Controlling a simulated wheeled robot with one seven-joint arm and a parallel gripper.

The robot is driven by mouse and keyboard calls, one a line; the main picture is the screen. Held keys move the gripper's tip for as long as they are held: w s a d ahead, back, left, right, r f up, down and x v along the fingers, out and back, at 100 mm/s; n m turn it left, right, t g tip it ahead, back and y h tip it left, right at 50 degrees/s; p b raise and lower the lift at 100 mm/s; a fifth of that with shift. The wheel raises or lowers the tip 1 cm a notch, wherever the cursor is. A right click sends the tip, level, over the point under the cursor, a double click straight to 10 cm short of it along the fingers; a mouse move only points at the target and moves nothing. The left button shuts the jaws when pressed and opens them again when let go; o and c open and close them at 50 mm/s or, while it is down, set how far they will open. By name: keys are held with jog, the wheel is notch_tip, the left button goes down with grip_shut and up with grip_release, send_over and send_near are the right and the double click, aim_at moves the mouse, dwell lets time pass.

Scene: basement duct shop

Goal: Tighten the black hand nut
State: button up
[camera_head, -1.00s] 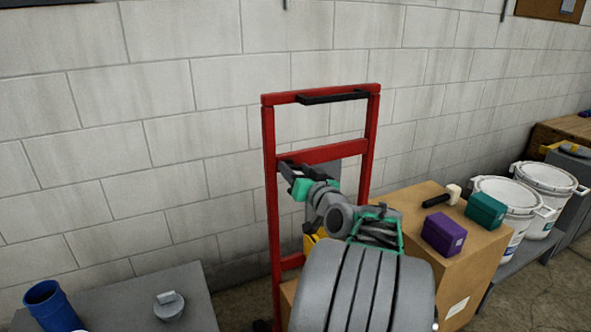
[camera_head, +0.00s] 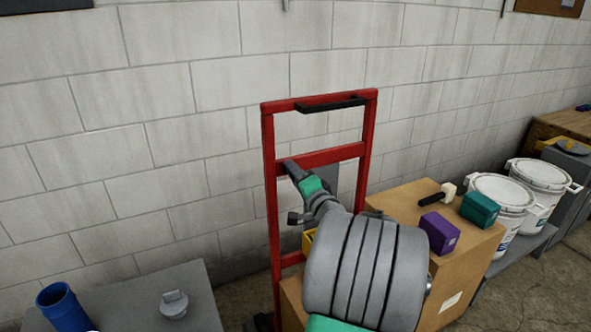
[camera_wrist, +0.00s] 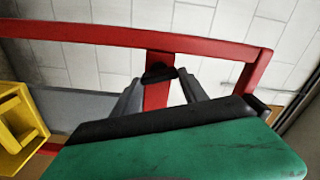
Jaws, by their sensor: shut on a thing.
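The black hand nut (camera_wrist: 159,72) shows in the wrist view against a red bar of the upright red frame (camera_head: 269,190). My gripper (camera_wrist: 160,78) has its two grey fingers on either side of the nut and is shut on it. In the head view my gripper (camera_head: 292,170) reaches the left post of the red frame, near the middle crossbar. There the nut is hidden behind my gripper and cannot be made out.
A yellow bin (camera_wrist: 15,125) is at the left of the wrist view. A cardboard box (camera_head: 400,198) right of the frame carries a purple box (camera_head: 439,233), a teal box (camera_head: 479,209) and a mallet (camera_head: 438,195). A grey table (camera_head: 130,295) stands at lower left.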

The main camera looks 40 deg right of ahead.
jog(key=shift+m+p, duration=1.4)
jog(key=shift+m, duration=0.5)
jog(key=o, duration=1.4)
jog(key=shift+s, duration=0.1)
jog(key=v, duration=0.7)
jog(key=shift+s+a, duration=0.2)
jog(key=shift+s, duration=0.05)
